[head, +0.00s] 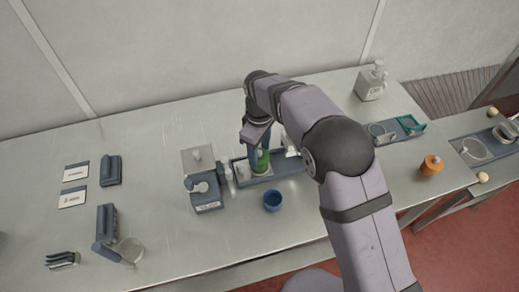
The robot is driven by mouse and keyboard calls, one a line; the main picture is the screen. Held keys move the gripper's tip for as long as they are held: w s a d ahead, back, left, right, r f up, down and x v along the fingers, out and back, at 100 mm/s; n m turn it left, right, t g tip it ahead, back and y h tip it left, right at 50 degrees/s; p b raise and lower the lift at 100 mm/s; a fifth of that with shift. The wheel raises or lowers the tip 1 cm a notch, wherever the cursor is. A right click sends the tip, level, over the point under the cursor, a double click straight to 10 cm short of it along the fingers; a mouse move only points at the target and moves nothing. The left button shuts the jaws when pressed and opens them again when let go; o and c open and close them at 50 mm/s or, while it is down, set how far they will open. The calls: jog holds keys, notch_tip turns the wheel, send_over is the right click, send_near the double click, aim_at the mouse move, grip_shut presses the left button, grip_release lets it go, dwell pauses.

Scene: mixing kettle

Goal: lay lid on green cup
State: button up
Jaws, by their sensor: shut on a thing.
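My gripper (259,160) points down over the dark blue tray in the middle of the bench. Its fingers close around a green thing that looks like the green cup (263,160), low over a pale square in the tray. The fingers hide part of the cup, and I cannot tell whether it touches the tray. A small pale knobbed piece (197,155) on a grey square plate to the left may be the lid; it is too small to be sure.
The dark blue tray (291,168) runs right, partly behind my arm. A dark blue-grey device (207,204) stands left of it and a blue cup (272,201) in front. An orange pot (431,165) and a pump bottle (371,81) stand right. Bench is clear at back left.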

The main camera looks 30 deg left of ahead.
jog(key=shift+f, duration=0.45)
dwell(1.4)
jog(key=o, duration=1.1)
jog(key=shift+r, duration=0.15)
jog(key=shift+c, duration=0.3)
notch_tip(320, 180, up, 7)
jog(key=p, duration=0.5)
jog(key=shift+p, duration=0.35)
